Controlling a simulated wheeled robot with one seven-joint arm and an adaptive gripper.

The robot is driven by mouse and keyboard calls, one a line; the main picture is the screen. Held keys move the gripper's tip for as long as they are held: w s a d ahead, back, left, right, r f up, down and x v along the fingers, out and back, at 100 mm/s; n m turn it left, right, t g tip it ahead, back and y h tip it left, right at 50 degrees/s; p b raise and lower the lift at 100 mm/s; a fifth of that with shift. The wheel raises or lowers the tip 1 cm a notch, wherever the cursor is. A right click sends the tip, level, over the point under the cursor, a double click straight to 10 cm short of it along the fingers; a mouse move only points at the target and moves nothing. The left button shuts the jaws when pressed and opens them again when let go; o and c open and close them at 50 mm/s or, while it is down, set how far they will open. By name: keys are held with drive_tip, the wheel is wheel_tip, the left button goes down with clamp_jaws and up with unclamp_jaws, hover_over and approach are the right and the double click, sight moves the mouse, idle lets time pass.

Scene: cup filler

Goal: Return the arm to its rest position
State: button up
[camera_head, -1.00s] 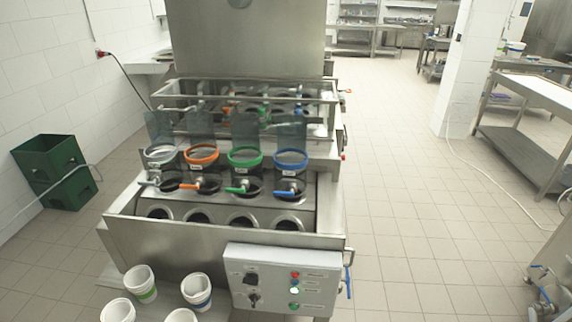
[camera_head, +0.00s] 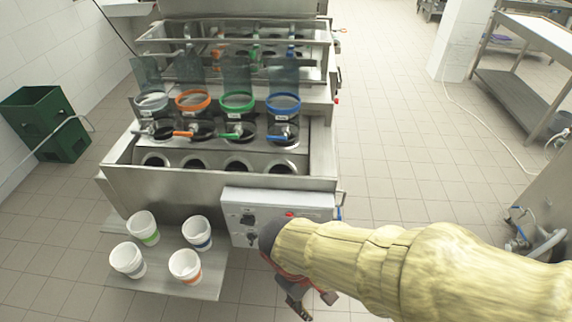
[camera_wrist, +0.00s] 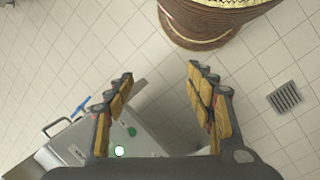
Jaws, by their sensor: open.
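My arm, in a pale yellow cover, comes in from the lower right of the head view. My gripper (camera_head: 312,300) hangs at its end, in front of the control box and right of the cups. In the wrist view my gripper (camera_wrist: 160,95) is open, its two fingers wide apart with only tiled floor and part of the machine between and behind them. Nothing is held.
The control box (camera_head: 268,204) is partly hidden by my arm; its corner shows in the wrist view (camera_wrist: 135,135). Several white cups (camera_head: 143,228) stand on a steel shelf (camera_head: 215,275). The filling machine (camera_head: 205,188) stands behind.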

drive_tip(key=w+d+r+m+t+y+p, duration=0.1)
drive_tip(key=d+r+m, duration=0.3)
drive_tip(key=r, duration=0.6)
drive_tip(key=w+d+r+m+t+y+p, duration=0.1)
drive_tip(key=d+r+m+t, duration=0.3)
drive_tip(key=d+r, duration=0.4)
wheel_tip(320, 180, up, 3)
drive_tip(key=shift+d+f+m+t+y, duration=0.15)
drive_tip(key=shift+m+t+y, duration=0.15)
drive_tip(key=shift+m+y, duration=0.25)
drive_tip(key=shift+c, duration=0.7)
